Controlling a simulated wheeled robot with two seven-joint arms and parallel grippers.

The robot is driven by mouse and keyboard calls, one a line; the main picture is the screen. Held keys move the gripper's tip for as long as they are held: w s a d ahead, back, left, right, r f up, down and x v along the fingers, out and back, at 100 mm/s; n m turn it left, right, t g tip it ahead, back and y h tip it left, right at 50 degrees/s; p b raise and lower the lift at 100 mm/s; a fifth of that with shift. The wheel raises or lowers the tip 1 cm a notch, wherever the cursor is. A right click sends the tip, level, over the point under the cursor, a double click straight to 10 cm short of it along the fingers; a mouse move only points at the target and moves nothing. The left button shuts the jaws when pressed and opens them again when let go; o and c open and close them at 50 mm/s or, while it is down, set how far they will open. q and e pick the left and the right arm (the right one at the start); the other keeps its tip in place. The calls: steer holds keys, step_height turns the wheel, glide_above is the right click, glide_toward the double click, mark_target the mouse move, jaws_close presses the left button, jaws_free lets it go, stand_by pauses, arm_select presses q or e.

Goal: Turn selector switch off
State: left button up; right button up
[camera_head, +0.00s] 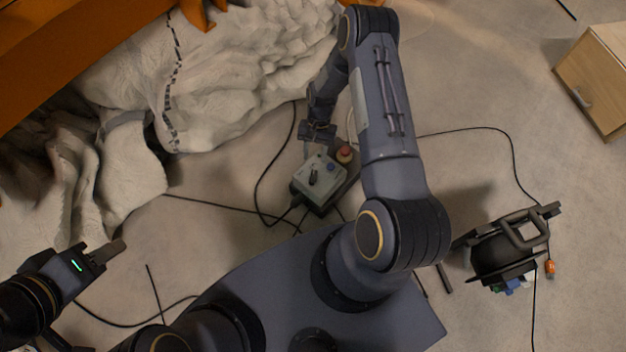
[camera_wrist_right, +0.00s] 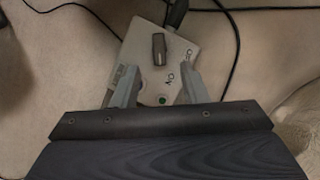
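A pale grey control box (camera_head: 326,187) stands on a dark base on the floor, near the middle of the head view. It also fills the upper middle of the right wrist view (camera_wrist_right: 186,62). Its dark selector switch (camera_wrist_right: 158,49) stands out from the face, with small lettering beside it and a green light (camera_wrist_right: 162,100) below. The knob also shows in the head view (camera_head: 314,173). My right gripper (camera_wrist_right: 159,88) is open, its two fingers apart over the box's near edge, with nothing between them touching the knob. My left gripper (camera_head: 109,252) is at lower left, away from the box; its fingers are unclear.
A red button (camera_head: 344,154) sits beside the box face. Black cables (camera_head: 265,190) run across the floor around it. A pale rocky sand mass (camera_head: 240,80) lies behind. A dark lamp-like device (camera_head: 505,250) and a wooden cabinet (camera_head: 595,75) are at right.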

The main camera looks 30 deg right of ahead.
mark_target(313, 178)
steer(key=b+x, duration=0.2)
steer(key=x, duration=0.7)
steer(key=shift+s+f, duration=0.1)
steer(key=shift+f, duration=0.15)
jaws_close()
